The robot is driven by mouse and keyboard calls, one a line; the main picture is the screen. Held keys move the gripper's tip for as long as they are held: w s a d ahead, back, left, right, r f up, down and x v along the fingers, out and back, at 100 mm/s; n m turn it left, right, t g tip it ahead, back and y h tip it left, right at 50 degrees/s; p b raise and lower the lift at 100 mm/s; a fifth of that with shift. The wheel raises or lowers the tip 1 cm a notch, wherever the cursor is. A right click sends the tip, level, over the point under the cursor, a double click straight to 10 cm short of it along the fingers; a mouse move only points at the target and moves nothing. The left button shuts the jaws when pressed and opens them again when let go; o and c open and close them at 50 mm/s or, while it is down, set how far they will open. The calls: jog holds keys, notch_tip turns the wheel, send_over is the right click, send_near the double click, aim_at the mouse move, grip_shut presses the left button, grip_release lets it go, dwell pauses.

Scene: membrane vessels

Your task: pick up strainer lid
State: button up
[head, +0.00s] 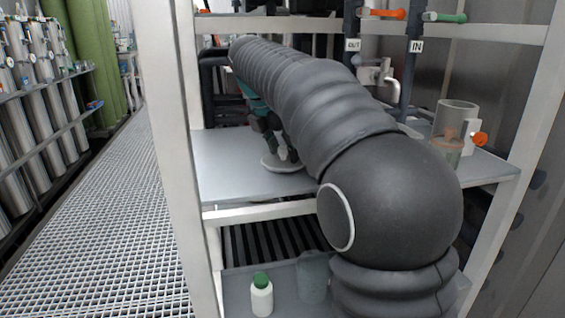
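A round, flat, pale grey disc (284,167), which looks like the strainer lid, lies on the grey upper shelf (225,165) of the white rack. My gripper (281,154) points down right over the disc, with its dark fingers at or just above the disc's top. Whether the fingers touch or hold the disc cannot be made out. My thick black arm crosses the picture and hides much of the shelf to the right of the gripper.
A clear cylindrical vessel (454,128) with an orange knob stands on the shelf's right side. Pipes with orange and green handles hang behind. A white bottle with a green cap (261,296) stands on the lower shelf. The shelf's left part is clear. White rack posts (166,130) flank the shelf.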

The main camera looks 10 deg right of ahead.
grip_shut()
